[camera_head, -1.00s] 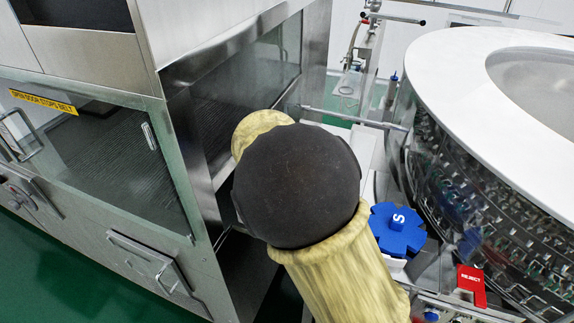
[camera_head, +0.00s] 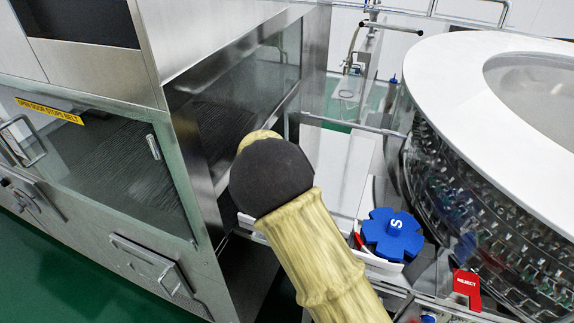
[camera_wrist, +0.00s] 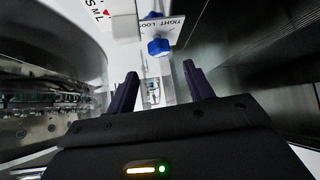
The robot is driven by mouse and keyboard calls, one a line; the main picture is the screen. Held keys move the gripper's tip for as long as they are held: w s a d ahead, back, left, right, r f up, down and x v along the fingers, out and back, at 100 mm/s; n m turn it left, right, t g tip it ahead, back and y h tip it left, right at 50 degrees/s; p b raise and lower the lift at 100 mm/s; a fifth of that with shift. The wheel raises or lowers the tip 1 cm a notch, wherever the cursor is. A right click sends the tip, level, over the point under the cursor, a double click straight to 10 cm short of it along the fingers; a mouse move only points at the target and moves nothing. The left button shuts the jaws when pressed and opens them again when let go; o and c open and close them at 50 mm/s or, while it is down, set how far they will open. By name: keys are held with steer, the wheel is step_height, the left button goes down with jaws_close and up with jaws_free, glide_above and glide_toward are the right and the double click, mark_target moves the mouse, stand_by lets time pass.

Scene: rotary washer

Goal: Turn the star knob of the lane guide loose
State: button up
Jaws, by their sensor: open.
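A blue knob (camera_wrist: 158,47) shows in the wrist view, beside a white plate (camera_wrist: 165,25) lettered "TIGHT" and, cut short, "LOO". The knob lies ahead of my gripper (camera_wrist: 160,80), near the line between its two dark fingers and apart from them. My gripper is open, with nothing between the fingers. A second blue piece (camera_wrist: 150,18) shows above the knob. In the head view my arm covers the middle, and neither my gripper nor this knob can be made out there.
In the head view a blue star-shaped piece marked "S" (camera_head: 392,233) sits right of my arm, near a red "REJECT" tag (camera_head: 467,284). The round white-topped machine (camera_head: 440,80) stands at right. A steel cabinet (camera_head: 150,215) with glass doors stands close at left.

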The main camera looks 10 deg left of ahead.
steer(key=p+x, duration=0.1)
steer(key=x, duration=0.6)
steer(key=shift+w+f+p, duration=0.1)
steer(key=shift+p, duration=0.3)
steer(key=c, duration=1)
